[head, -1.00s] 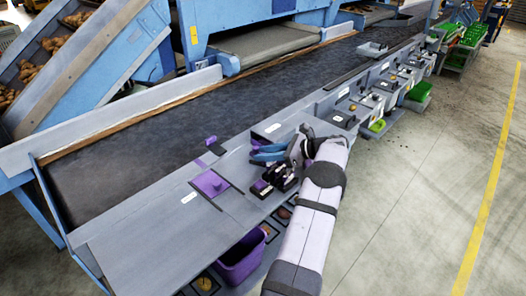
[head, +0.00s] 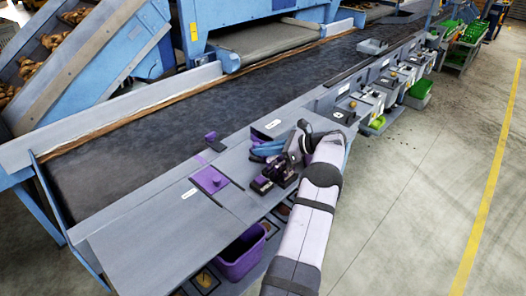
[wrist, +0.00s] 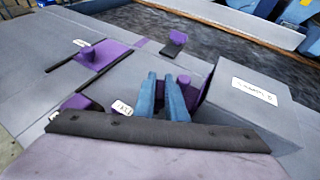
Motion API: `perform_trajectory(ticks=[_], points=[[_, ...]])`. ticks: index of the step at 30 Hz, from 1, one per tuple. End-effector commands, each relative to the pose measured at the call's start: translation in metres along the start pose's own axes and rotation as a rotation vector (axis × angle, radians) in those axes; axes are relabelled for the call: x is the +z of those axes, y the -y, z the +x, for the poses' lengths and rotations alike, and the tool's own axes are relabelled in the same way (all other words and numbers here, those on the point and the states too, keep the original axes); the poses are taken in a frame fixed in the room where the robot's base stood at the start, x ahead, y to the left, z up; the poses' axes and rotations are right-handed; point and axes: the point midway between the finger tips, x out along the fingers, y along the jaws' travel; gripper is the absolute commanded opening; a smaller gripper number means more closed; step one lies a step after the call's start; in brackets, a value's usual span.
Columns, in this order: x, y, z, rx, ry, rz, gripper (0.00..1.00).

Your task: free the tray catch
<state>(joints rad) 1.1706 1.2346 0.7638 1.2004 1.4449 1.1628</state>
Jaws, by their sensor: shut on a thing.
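My gripper (wrist: 163,100) has two blue fingers, close together, pointing at the grey bench. In the head view the blue fingers (head: 268,150) sit low over the bench beside the conveyor. In the wrist view a purple knob (wrist: 184,82) stands right at the far end of the fingers. The gripper is shut on a purple part there, which looks like the catch; the fingers mostly hide it. A purple plate (head: 209,180) lies flat on the bench to the left, with a dark edge strip. It also shows in the wrist view (wrist: 103,55).
A small purple block on a stand (head: 211,139) is at the belt edge. A grey labelled box (wrist: 250,100) rises close to the right of the fingers. A purple bin (head: 240,258) is below the bench. The bench at front left (head: 135,240) is clear.

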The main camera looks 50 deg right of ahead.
Motion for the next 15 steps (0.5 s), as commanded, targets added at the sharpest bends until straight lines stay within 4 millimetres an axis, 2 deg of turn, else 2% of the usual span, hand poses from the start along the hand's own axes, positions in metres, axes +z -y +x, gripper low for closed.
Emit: perform_trajectory(ticks=[5, 15], points=[[0.0028, 0.005, 0.0004, 0.023, 0.011, -0.023, 0.0], [0.004, 0.001, -0.0012, 0.074, 0.001, -0.043, 0.0]])
